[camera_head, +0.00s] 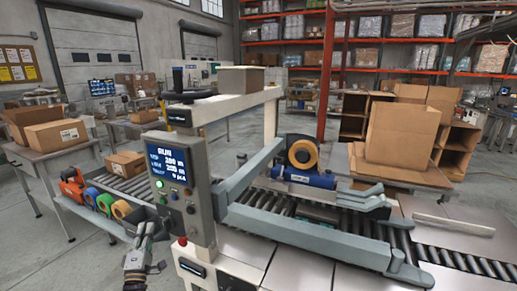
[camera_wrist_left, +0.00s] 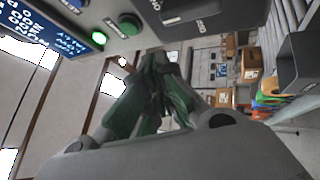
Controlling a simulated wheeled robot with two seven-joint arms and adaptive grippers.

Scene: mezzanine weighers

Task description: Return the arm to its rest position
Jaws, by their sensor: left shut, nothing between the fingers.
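My left gripper (camera_head: 148,229) is in the lower left of the head view, upright in front of the lower left side of the grey control box (camera_head: 195,205). Its fingers are shut with nothing between them; in the left wrist view (camera_wrist_left: 160,65) the tips come together just below the panel's edge. Whether they touch the box I cannot tell. The box carries a lit blue screen (camera_head: 168,165), a green button (camera_wrist_left: 130,23) and a lit green one (camera_wrist_left: 99,38). My right gripper is in neither view.
A roller conveyor with a strapping or taping machine (camera_head: 300,165) stands right of the box. Tape rolls (camera_head: 104,203) and an orange tool (camera_head: 71,186) lie on a shelf at left. Cartons (camera_head: 55,135) sit on a table behind. Open floor shows at far left.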

